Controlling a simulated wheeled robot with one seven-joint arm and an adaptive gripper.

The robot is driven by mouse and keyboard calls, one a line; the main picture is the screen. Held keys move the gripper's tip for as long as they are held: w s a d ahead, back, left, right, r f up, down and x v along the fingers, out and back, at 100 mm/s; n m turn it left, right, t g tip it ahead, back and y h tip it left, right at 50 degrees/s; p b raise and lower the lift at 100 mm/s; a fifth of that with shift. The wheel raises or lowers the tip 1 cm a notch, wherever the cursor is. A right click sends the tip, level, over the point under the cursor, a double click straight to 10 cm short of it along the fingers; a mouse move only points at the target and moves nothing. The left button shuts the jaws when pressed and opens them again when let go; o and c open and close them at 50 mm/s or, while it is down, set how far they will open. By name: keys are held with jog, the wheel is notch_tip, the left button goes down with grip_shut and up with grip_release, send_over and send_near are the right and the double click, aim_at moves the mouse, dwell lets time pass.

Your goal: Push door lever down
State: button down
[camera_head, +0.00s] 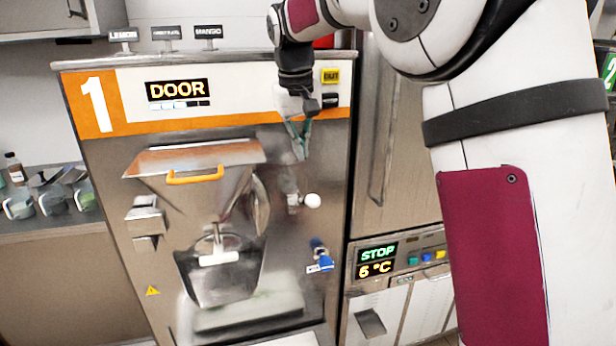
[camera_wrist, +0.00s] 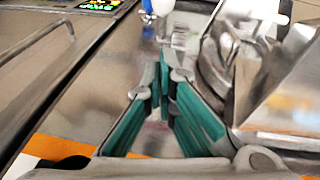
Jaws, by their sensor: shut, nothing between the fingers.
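The door lever (camera_head: 312,200) is a short metal arm with a round white knob, on the right side of the hopper door of machine 1. Its white knob also shows at the top of the wrist view (camera_wrist: 163,7). My gripper (camera_head: 300,156) points down at the front panel, above the lever and apart from it in the head view. Its green-padded fingers are shut and empty, with the tips meeting in the wrist view (camera_wrist: 161,75). The metal hopper door (camera_head: 195,205) with its orange handle (camera_head: 195,176) is left of the lever.
A blue-handled valve (camera_head: 322,262) is below the lever. The display (camera_head: 178,90) reads DOOR. Right of machine 1 is a tall metal door with a handle (camera_head: 381,150), above a STOP panel (camera_head: 378,252).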

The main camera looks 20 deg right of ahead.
aim_at(306, 201)
jog(key=shift+s+d+f+p, duration=0.2)
jog(key=shift+s+f, duration=0.05)
jog(key=shift+f, duration=0.95)
jog(key=shift+s+d+f+p, duration=0.15)
jog(key=shift+s+f+p, duration=0.1)
jog(key=shift+f, duration=0.9)
jog(key=shift+s+d+f+p, duration=0.2)
jog(key=shift+f, duration=1)
jog(key=shift+s+f+t, duration=0.15)
jog(key=shift+s+t, duration=0.15)
jog(key=shift+t, duration=0.1)
